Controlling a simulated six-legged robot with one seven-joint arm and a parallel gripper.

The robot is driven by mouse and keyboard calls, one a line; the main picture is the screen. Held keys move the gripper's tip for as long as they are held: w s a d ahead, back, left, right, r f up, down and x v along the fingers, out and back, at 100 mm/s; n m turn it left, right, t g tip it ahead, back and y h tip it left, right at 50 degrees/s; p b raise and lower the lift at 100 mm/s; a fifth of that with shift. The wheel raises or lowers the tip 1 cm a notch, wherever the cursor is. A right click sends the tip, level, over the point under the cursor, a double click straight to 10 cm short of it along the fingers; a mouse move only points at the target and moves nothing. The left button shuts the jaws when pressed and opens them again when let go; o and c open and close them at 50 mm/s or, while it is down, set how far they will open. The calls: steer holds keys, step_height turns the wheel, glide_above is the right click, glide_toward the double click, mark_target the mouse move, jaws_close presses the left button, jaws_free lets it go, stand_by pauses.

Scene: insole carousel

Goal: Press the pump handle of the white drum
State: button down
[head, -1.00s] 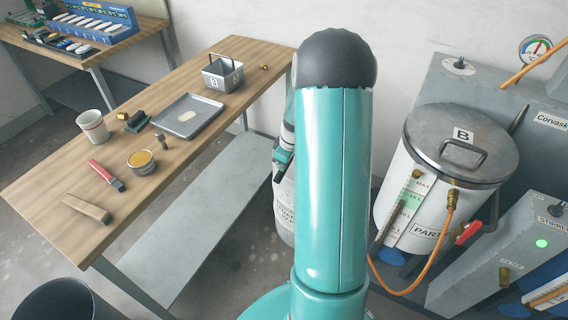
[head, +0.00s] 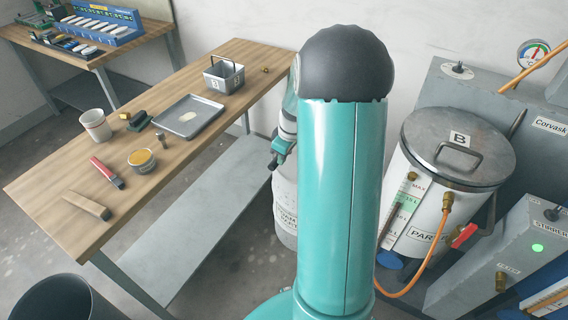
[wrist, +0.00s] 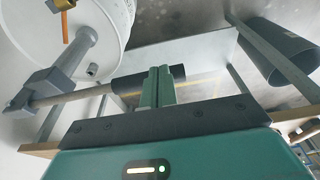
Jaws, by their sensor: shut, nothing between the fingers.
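The white drum (head: 286,216) with dark lettering stands behind my arm in the head view, largely hidden by it. Its round white top (wrist: 45,22) shows at the upper left of the wrist view, with a grey pump column (wrist: 76,52) beside an orange piece. The pump handle (wrist: 72,98) is a grey rod ending in a dark grip (wrist: 177,75). My gripper (wrist: 158,72) is shut and empty, its teal fingertips in front of the grip in the wrist view; I cannot tell whether they touch. My gripper is small in the head view (head: 274,164), above the drum.
A wooden bench (head: 60,190) with a tray (head: 188,116), basket (head: 222,76), cup (head: 96,126) and small tools is on the left. A lidded tank marked B (head: 400,200), with an orange hose, is on the right. A dark bin (head: 62,300) is at lower left.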

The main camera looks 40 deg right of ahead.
step_height(320, 180, up, 7)
steer(key=s+a, duration=0.1)
steer(key=shift+s+a+f, duration=0.2)
steer(key=shift+s, duration=0.1)
stand_by(0.4)
